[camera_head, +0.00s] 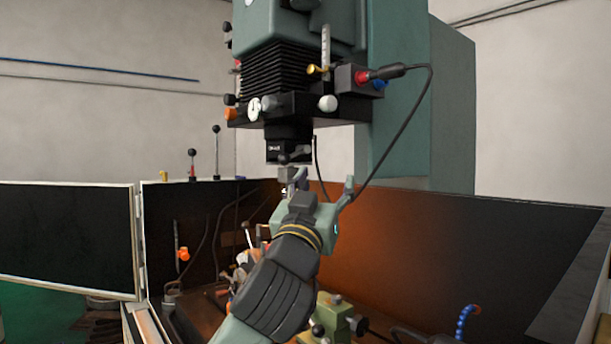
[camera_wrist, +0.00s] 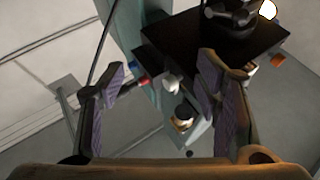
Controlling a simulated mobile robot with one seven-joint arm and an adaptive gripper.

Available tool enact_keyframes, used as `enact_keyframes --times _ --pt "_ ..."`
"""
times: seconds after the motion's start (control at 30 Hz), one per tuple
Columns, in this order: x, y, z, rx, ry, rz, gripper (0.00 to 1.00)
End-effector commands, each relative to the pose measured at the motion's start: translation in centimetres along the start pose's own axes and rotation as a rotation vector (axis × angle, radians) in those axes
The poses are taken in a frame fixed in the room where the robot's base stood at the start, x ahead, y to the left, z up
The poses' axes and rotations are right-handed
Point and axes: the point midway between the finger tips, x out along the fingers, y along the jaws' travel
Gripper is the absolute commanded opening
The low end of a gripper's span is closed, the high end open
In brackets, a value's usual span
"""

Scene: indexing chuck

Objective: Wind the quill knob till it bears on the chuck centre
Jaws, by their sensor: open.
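The machine head with its black lower block (camera_head: 290,106) hangs above the enclosure. It carries a white ball knob (camera_head: 327,103), an orange knob (camera_head: 231,113) and a small white dial (camera_head: 254,108); I cannot tell which is the quill knob. A dark spindle nose (camera_head: 289,148) points down below the block. My gripper (camera_head: 319,186) is open just below the nose, fingers pointing up, holding nothing visible. In the wrist view, the black block's underside (camera_wrist: 195,42) and white knob (camera_wrist: 172,85) show between and beyond the fingers. The chuck is not clearly visible; my arm covers part of the work area.
A red-ended plug with a black cable (camera_head: 385,73) hangs right of the head, the cable dropping near my gripper. Dark enclosure walls (camera_head: 440,245) surround the work area. Lever rods (camera_head: 216,150) stand left. A green clamp-like fixture (camera_head: 335,318) sits low beside my arm.

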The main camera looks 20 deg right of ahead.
Motion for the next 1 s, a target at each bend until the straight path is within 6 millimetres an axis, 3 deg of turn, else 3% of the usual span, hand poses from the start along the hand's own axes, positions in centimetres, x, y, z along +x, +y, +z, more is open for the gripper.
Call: enact_keyframes --times 0.23,0.87,1.0 --pt "-1.3 -2.5 -2.1 0.020 0.070 -0.035 0.58" --pt "-1.7 -3.1 -2.7 0.026 0.088 -0.043 0.58" --pt "-2.9 -5.1 -4.2 0.042 0.139 -0.074 0.58"
